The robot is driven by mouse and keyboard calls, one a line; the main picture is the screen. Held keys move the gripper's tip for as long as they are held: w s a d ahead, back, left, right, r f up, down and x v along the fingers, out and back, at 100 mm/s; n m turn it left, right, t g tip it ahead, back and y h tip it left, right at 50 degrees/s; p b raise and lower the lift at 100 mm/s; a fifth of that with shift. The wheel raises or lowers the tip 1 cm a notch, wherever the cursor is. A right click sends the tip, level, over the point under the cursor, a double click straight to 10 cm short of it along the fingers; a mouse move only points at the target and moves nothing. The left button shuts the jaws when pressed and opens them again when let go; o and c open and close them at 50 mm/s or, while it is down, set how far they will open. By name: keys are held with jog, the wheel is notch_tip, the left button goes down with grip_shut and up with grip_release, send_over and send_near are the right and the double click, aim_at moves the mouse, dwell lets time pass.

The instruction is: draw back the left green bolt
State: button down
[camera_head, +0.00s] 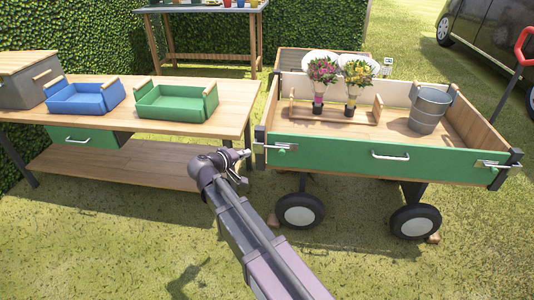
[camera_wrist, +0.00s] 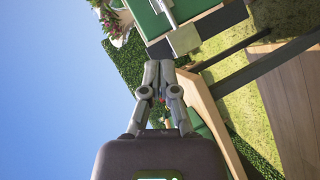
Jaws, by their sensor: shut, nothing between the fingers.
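The left bolt (camera_head: 283,147) is a small metal bolt at the left end of the cart's green side panel (camera_head: 340,150), near the dark corner post (camera_head: 260,146). In the wrist view a silver rod, seemingly this bolt (camera_wrist: 166,12), lies on the green panel (camera_wrist: 146,22) beside a grey bracket (camera_wrist: 185,40). My gripper (camera_head: 246,155) is left of that corner, between table and cart. Its fingers (camera_wrist: 159,66) are shut and empty, apart from the bolt. A similar bolt (camera_head: 492,165) is at the panel's right end.
The wooden table (camera_head: 190,128) with blue (camera_head: 85,98) and green (camera_head: 177,103) trays stands close on the left. The cart holds two bouquets (camera_head: 321,75) in a wooden rack and a metal bucket (camera_head: 429,110). Open grass lies in front.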

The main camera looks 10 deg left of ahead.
jog(key=b, duration=0.3)
send_near(281, 149)
jog(key=w, duration=0.4)
jog(key=shift+d+f+b, duration=0.55)
jog(key=shift+f+b, duration=0.1)
jog(key=shift+w+d+f+b, duration=0.1)
jog(key=shift+d+f+b, duration=0.05)
jog(key=shift+d, duration=0.25)
jog(key=shift+w+d+f+b, duration=0.1)
jog(key=shift+d+f+b, duration=0.05)
jog(key=shift+d, duration=0.3)
jog(key=shift+s, duration=0.15)
